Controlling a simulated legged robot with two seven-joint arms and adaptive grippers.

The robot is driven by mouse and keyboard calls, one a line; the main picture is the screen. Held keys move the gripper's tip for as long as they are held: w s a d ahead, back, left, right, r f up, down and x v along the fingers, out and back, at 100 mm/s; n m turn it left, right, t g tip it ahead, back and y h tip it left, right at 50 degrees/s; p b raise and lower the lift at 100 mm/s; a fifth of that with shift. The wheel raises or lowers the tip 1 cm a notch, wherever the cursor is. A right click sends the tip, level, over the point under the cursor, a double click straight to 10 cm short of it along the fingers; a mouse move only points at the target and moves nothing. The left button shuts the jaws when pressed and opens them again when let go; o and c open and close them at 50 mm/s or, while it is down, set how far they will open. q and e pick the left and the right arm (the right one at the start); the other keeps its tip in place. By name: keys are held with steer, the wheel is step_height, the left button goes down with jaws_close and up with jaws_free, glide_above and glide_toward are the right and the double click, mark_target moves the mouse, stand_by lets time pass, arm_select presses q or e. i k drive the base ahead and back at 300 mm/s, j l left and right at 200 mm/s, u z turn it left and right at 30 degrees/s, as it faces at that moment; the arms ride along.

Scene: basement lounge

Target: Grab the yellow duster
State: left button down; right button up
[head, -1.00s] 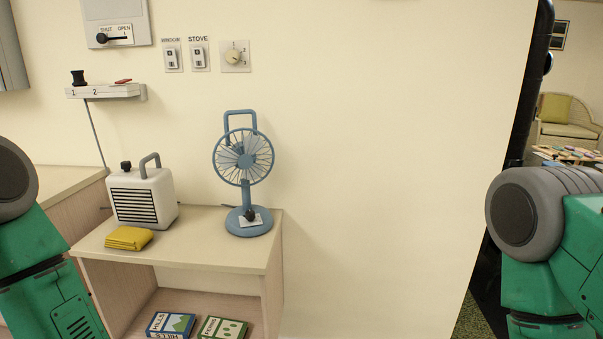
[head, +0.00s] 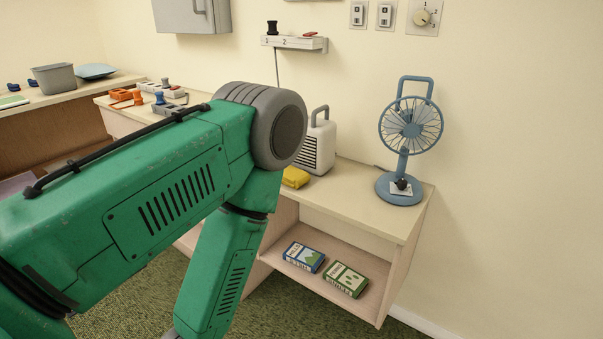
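The yellow duster (head: 295,177) is a folded cloth on the pale wooden counter, in front of the white heater. My raised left arm hides its left part. The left arm comes in from the left, bends at a grey joint beside the duster and runs down in front of the shelf unit. My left gripper is not clearly visible; only a small grey part shows at the bottom edge of the view. My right gripper is not in view.
The white heater (head: 320,147) stands behind the duster, and a blue fan (head: 403,152) stands to the right. Two boxes (head: 345,279) lie on the lower shelf. A left-hand counter holds a grey bin (head: 56,80). Counter space (head: 355,190) between duster and fan is clear.

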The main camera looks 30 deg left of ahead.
mark_target(293, 177)
steer(key=i+j, duration=0.15)
steer(key=j, duration=0.3)
steer(key=i+j, duration=0.1)
steer(key=j, duration=0.3)
steer(key=i+j+u, duration=0.1)
steer(key=j, duration=0.35)
